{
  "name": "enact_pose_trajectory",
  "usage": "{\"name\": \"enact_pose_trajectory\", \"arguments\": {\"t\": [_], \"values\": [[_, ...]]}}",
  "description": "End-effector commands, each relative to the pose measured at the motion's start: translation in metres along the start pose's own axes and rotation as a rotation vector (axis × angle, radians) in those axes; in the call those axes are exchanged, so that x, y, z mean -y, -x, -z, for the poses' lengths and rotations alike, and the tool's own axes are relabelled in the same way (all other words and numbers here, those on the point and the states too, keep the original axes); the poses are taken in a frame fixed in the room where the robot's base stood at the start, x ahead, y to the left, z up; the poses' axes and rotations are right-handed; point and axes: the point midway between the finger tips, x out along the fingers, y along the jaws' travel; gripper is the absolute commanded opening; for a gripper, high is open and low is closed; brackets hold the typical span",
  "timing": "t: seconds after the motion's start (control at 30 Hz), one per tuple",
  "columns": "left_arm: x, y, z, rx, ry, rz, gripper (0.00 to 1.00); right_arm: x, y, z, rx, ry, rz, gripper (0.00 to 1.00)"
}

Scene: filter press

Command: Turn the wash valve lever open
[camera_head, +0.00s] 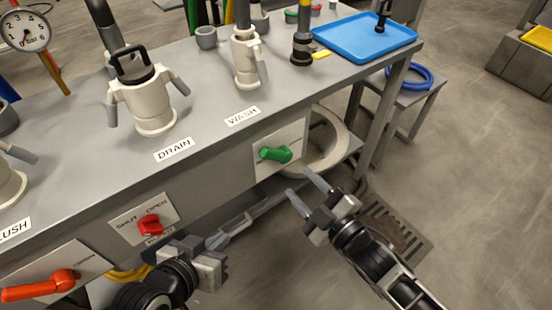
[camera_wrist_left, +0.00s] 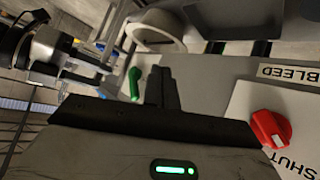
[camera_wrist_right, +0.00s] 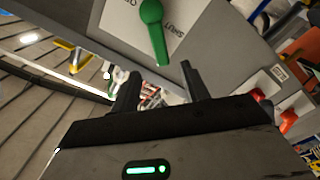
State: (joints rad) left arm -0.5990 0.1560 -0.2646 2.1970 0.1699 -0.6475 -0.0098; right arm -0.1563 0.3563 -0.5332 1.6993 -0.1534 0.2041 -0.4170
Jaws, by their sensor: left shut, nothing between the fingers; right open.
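The green wash valve lever (camera_head: 275,154) is on a light plate on the bench front, below the WASH label (camera_head: 242,116). My right gripper (camera_head: 299,184) is open and empty, below and right of the lever. In its wrist view the fingertips (camera_wrist_right: 160,70) are just past the lever's free end, apparently without contact. My left gripper (camera_head: 236,230) is shut and empty, low in front of the bench, right of the red knob (camera_head: 150,225).
The bench front also carries an orange lever (camera_head: 45,285) at lower left. A white round basin (camera_head: 325,140) is under the bench, right of the green lever's plate. A bench leg (camera_head: 385,110) stands farther right. Floor to the right is mostly clear around a drain grate (camera_head: 400,225).

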Motion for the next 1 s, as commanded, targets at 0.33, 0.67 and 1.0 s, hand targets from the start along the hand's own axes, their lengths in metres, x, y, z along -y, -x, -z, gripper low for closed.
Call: {"name": "enact_pose_trajectory", "arguments": {"t": [0.33,0.67,1.0], "values": [[0.000,-0.017,-0.019,0.041,0.003,-0.017,0.00,0.000,-0.073,-0.001,-0.001,-0.001,-0.002,0.45],[0.000,-0.022,-0.020,0.043,0.003,-0.026,0.00,0.000,-0.099,0.000,0.001,-0.001,0.000,0.45],[0.000,-0.022,-0.020,0.045,0.002,-0.027,0.00,0.000,-0.100,0.000,0.001,-0.001,0.000,0.20]]}}
